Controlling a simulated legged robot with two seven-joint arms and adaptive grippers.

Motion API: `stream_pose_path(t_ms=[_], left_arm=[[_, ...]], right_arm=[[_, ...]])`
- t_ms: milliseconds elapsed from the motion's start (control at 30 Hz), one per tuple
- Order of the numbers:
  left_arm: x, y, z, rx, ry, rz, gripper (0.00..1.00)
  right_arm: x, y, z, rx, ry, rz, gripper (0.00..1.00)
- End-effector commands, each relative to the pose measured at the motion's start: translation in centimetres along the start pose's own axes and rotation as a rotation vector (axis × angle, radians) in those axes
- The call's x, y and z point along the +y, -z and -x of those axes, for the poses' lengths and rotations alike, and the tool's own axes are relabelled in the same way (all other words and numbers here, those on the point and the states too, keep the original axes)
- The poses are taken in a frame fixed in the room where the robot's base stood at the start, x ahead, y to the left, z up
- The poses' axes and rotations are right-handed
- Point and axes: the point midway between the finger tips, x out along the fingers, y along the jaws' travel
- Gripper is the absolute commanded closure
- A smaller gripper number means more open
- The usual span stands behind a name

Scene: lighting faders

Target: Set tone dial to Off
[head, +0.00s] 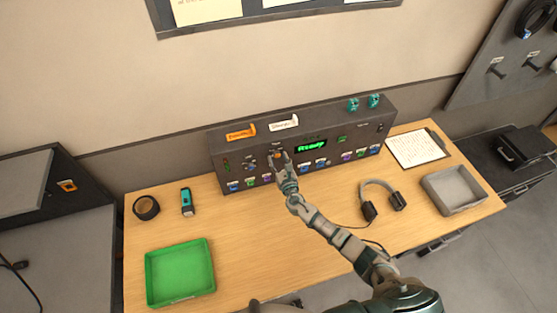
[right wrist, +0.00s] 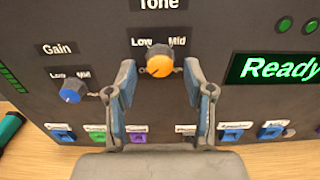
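The tone dial (right wrist: 160,64) is an orange knob under a "Tone" label on the dark console (head: 220,151), with "Low" and "Mid" marks above it in the right wrist view. My right gripper (right wrist: 164,85) is open, one finger on each side of the orange knob, with gaps between fingers and knob. In the head view my right gripper (head: 281,158) is at the console's front panel and covers most of the dial. The dial's "Off" mark is not readable. My left gripper is not in view.
A blue gain dial (right wrist: 70,95) sits left of the tone dial. Several coloured faders line the panel's lower edge, near the fingers. A green "Ready" display (head: 311,146) is to the right. Headphones (head: 383,200), a green tray (head: 180,296) and a flashlight (head: 187,202) are on the table.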

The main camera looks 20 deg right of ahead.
Motion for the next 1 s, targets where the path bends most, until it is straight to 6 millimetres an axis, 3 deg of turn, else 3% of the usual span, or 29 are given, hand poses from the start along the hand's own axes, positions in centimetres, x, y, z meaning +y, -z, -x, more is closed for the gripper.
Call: stream_pose_path(t_ms=[233,700,1000], left_arm=[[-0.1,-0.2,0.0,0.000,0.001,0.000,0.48],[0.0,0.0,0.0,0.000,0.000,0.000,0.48],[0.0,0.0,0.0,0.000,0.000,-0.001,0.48]], right_arm=[[0.0,-0.2,0.8,-0.004,0.000,-0.001,0.48],[-0.1,0.2,10.1,0.002,-0.001,-0.001,0.48],[0.0,0.1,11.8,0.001,0.000,-0.001,0.48]])
